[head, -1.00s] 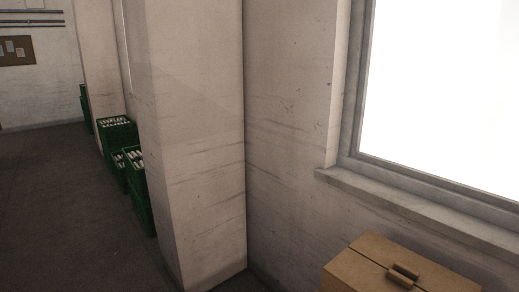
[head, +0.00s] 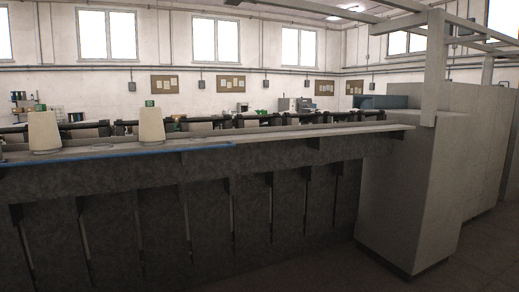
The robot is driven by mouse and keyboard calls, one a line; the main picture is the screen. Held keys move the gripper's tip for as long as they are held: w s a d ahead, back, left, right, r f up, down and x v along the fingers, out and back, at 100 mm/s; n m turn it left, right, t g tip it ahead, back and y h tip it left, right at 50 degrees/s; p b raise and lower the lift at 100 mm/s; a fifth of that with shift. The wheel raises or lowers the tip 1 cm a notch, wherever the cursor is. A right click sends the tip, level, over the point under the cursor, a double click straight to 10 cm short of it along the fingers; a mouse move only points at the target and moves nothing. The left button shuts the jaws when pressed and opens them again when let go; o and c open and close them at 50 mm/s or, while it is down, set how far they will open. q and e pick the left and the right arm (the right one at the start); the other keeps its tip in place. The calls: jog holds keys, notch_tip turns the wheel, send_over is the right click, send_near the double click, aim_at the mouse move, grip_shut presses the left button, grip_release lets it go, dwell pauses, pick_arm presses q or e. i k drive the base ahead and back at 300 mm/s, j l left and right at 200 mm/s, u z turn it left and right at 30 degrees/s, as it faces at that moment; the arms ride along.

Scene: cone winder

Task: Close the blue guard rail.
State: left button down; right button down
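The blue guard rail (head: 120,155) is a thin blue bar in the left half of the head view. It runs along the front upper edge of the long grey machine (head: 200,210), from the left edge of the picture to a little left of the middle. I cannot tell from here whether it is open or shut. Neither of my grippers is in view.
Two pale cones, one (head: 43,131) at the left and one (head: 151,124) further right, stand on the machine's top ledge (head: 330,131). A tall grey cabinet (head: 410,190) closes off the machine's right end. Dark floor (head: 330,270) is clear in front.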

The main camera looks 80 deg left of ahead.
aim_at(3, 164)
jog(key=u, duration=3.55)
